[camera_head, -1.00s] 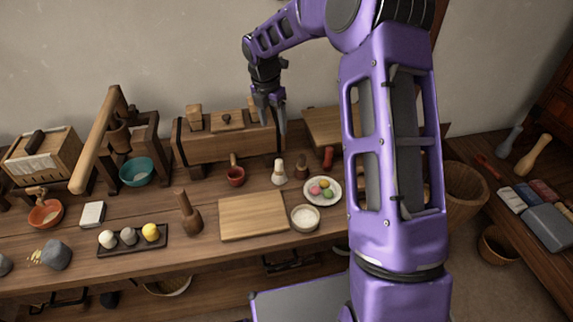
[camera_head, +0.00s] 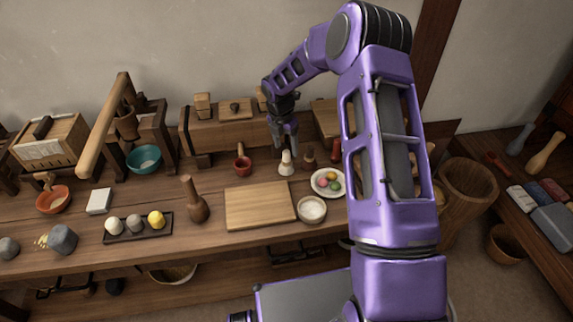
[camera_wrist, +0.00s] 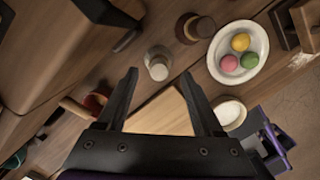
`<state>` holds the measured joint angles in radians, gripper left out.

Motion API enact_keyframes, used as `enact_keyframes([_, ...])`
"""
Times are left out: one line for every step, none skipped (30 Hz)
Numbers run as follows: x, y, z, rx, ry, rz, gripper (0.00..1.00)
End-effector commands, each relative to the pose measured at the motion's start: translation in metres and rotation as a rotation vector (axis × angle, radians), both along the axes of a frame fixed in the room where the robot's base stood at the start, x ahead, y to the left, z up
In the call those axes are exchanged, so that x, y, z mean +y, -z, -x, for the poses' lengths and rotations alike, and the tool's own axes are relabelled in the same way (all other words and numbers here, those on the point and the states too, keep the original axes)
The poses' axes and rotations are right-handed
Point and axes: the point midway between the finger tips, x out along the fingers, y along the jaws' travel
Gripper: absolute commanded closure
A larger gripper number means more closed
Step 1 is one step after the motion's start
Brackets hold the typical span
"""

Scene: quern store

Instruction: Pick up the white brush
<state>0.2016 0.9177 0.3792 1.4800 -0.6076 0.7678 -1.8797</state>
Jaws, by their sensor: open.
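The white brush (camera_head: 286,164) stands upright on the wooden table, behind the pale board and left of the plate of coloured balls. In the wrist view the white brush (camera_wrist: 158,63) is seen from above, just beyond and between the fingertips. My gripper (camera_head: 286,140) is above the brush in the head view, pointing down. In the wrist view my gripper (camera_wrist: 160,75) has its two dark fingers spread apart with nothing between them. The lower tips partly overlap the brush top in the head view.
A brown brush (camera_head: 309,157) stands close right of the white brush. A plate (camera_head: 318,190) of balls, a white bowl (camera_head: 311,209), a red cup (camera_head: 242,166) and a pale board (camera_head: 259,207) are nearby. A wooden chest (camera_head: 228,135) stands behind, left.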

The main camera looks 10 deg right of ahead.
Motion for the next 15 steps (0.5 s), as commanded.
enact_keyframes([0.0,0.01,0.0,0.003,0.0,0.0,0.32])
enact_keyframes([0.0,0.015,-0.001,0.004,-0.001,-0.001,0.32])
enact_keyframes([0.0,0.022,-0.001,0.004,-0.001,-0.001,0.32])
enact_keyframes([-0.001,0.026,-0.002,0.003,-0.001,0.0,0.32])
enact_keyframes([-0.002,0.03,-0.002,0.003,-0.001,0.0,0.32])
enact_keyframes([-0.002,0.034,-0.003,0.002,-0.001,0.001,0.32])
enact_keyframes([-0.003,0.036,-0.004,0.001,-0.001,0.001,0.32])
enact_keyframes([-0.003,0.037,-0.004,0.001,-0.001,0.001,0.32])
enact_keyframes([-0.003,0.037,-0.004,-0.001,-0.001,0.001,0.32])
enact_keyframes([-0.003,0.037,-0.004,-0.001,-0.001,0.001,0.32])
enact_keyframes([-0.003,0.037,-0.004,-0.001,-0.001,0.001,0.32])
enact_keyframes([-0.003,0.037,-0.004,-0.001,-0.001,0.001,0.32])
enact_keyframes([-0.003,0.037,-0.004,-0.001,-0.001,0.001,0.32])
enact_keyframes([-0.003,0.037,-0.004,-0.001,-0.001,0.001,0.34])
enact_keyframes([-0.003,0.037,-0.004,-0.001,-0.001,0.001,0.41])
